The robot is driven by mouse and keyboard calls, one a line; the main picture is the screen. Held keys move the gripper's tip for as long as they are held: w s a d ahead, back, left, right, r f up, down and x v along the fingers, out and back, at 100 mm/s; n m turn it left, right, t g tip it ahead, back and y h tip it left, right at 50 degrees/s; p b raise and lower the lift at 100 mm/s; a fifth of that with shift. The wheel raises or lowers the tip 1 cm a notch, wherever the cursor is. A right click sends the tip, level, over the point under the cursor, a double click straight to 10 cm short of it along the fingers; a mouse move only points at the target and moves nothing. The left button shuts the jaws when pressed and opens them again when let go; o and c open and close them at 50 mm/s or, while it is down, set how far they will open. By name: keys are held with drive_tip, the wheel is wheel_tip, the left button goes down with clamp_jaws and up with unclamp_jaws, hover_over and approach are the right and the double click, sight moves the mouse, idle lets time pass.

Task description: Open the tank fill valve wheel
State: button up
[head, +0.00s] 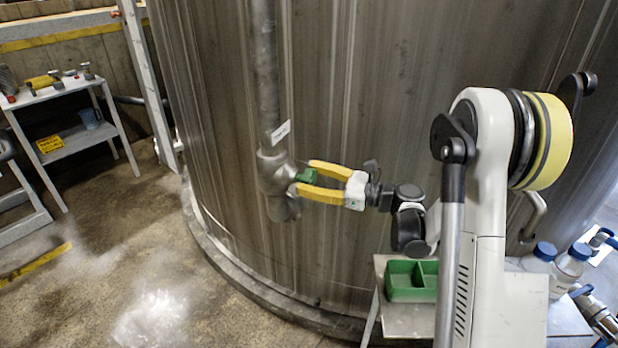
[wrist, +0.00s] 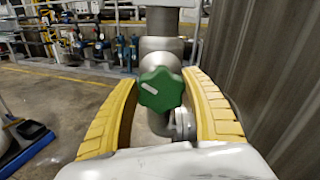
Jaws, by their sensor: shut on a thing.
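The tank fill valve wheel (wrist: 160,90) is a small green lobed knob with a pale mark on its face. It sits on a grey metal valve body (head: 274,170) on the vertical pipe against the tank. It also shows as a green piece in the head view (head: 306,175). My gripper (head: 306,178) has yellow fingers that reach to the knob from the right, one on each side. In the wrist view my gripper (wrist: 168,85) frames the knob between its fingers, and it is shut on the wheel. The exact contact at the fingertips is hard to see.
The large ribbed metal tank (head: 370,90) stands close behind the valve. A grey side table with a green tray (head: 425,283) stands at lower right, with white bottles (head: 570,262) nearby. A white shelf table (head: 65,150) is at far left. The floor between is clear.

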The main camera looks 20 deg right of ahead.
drive_tip(key=n, duration=0.5)
drive_tip(key=shift+s+f+n, duration=0.1)
drive_tip(key=shift+n, duration=0.2)
drive_tip(key=n, duration=0.5)
drive_tip(key=shift+s+a+f, duration=0.1)
drive_tip(key=shift+a, duration=0.05)
drive_tip(key=n, duration=0.6)
drive_tip(key=shift+f, duration=0.15)
drive_tip(key=n, duration=0.5)
drive_tip(key=shift+f, duration=0.15)
drive_tip(key=n, duration=0.4)
drive_tip(key=shift+f+n, duration=0.1)
drive_tip(key=shift+n, duration=0.3)
drive_tip(key=n, duration=0.5)
drive_tip(key=shift+w+d, duration=0.2)
drive_tip(key=shift+w, duration=0.05)
drive_tip(key=n, duration=0.5)
drive_tip(key=shift+w+d+n, duration=0.1)
drive_tip(key=shift+n, duration=0.3)
drive_tip(key=shift+w+n, duration=0.1)
drive_tip(key=shift+n, duration=2.5)
